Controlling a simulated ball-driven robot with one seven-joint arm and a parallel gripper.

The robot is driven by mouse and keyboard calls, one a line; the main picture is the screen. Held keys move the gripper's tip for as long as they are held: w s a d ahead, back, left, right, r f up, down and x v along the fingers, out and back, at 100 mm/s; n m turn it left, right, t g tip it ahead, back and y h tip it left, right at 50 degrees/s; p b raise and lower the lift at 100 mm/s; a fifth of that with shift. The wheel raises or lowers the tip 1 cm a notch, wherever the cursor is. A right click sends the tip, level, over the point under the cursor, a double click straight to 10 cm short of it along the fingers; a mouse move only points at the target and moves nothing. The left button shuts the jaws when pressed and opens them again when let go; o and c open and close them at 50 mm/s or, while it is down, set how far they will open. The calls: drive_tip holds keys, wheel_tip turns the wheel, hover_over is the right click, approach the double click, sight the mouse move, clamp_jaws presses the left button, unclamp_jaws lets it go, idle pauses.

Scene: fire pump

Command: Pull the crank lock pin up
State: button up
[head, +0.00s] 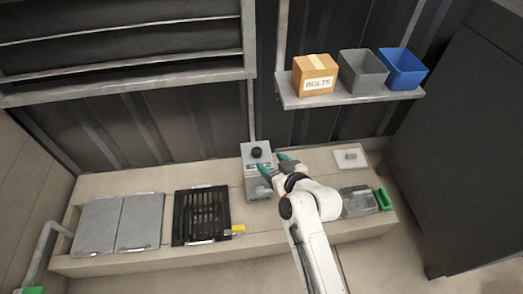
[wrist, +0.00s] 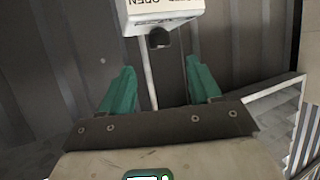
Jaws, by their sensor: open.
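My gripper (head: 275,163), with two teal fingers spread apart and nothing between them, is at the middle of the long bench in the head view. It is beside a grey box (head: 248,150) with a black knob (head: 257,153) on top. In the wrist view my gripper (wrist: 160,66) is open below a pale box (wrist: 165,18) with upside-down lettering. A dark knob (wrist: 159,39) under that box lies beyond the fingertips, apart from them. A green handle (head: 384,199) is at the bench's right end. I cannot tell for certain which part is the crank lock pin.
A black grate (head: 201,215) and two grey lids (head: 97,226) lie on the bench at left. A yellow piece (head: 238,229) is near the grate. A shelf above holds a bolts box (head: 315,75), a grey bin (head: 363,72) and a blue bin (head: 403,70).

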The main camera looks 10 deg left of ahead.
sight(258, 151)
drive_tip(key=b+x, duration=0.4)
drive_tip(key=x, duration=0.4)
drive_tip(key=shift+w+a+f, duration=0.1)
drive_tip(key=shift+w+f, duration=0.05)
drive_tip(key=shift+f, duration=0.1)
drive_tip(key=shift+w+a+f+b, duration=0.15)
drive_tip(key=shift+w+a+b, duration=0.2)
drive_tip(key=shift+w+a, duration=0.15)
clamp_jaws()
